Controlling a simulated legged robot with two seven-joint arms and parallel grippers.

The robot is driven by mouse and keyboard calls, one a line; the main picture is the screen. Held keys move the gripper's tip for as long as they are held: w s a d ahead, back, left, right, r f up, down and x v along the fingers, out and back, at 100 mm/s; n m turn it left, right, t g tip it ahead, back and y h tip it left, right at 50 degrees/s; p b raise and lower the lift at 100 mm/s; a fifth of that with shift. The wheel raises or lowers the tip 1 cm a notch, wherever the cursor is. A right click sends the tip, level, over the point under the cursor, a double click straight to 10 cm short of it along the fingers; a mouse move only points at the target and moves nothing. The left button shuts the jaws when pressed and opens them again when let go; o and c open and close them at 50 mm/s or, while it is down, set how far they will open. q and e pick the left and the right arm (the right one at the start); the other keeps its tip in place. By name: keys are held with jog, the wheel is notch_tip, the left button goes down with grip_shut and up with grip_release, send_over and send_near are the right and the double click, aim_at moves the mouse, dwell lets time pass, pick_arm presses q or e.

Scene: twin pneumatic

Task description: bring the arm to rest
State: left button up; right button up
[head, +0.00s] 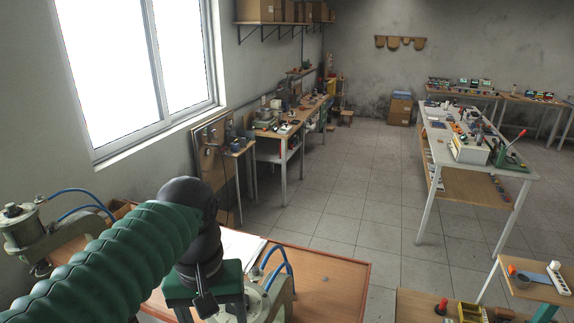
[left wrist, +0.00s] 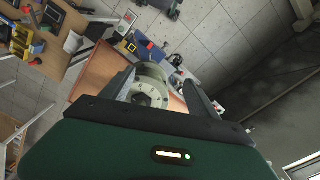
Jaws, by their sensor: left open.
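My left arm comes in from the left in the head view, with a green ribbed sleeve and a black wrist. My left gripper (head: 222,308) points down over the wooden table (head: 325,278), partly cut off by the frame's bottom edge. In the left wrist view, the gripper (left wrist: 160,82) has its two dark fingers spread apart. A pale round machine part (left wrist: 150,92) shows between them; I cannot tell how far below it is. In the head view a grey-green pneumatic machine (head: 278,300) with blue hoses stands just right of the gripper. My right gripper is not in view.
A second pneumatic machine (head: 30,235) with blue hoses stands at the left below the window. White paper (head: 238,246) lies behind the wrist. Workbenches with tools line the left wall (head: 290,125) and the right side (head: 480,150). Tiled floor (head: 345,200) between them is clear.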

pick_arm(q)
jog(key=s+a+f+b, duration=0.2)
jog(key=f+b, duration=0.2)
jog(key=f, duration=0.8)
jog(key=s+a+f+m+t+b, duration=0.1)
jog(key=s+a+f+b, duration=0.1)
jog(key=f, duration=1.1)
jog(key=s+a+f+t+b, duration=0.1)
jog(key=a+f+b, duration=0.3)
jog(key=f, duration=0.9)
jog(key=s+b, duration=0.1)
jog(key=b, duration=0.1)
jog(key=shift+s+m+b, duration=0.3)
jog(key=shift+s+b, duration=0.05)
jog(key=shift+s, duration=0.05)
jog(key=shift+w+d, duration=0.1)
jog(key=shift+f, duration=0.1)
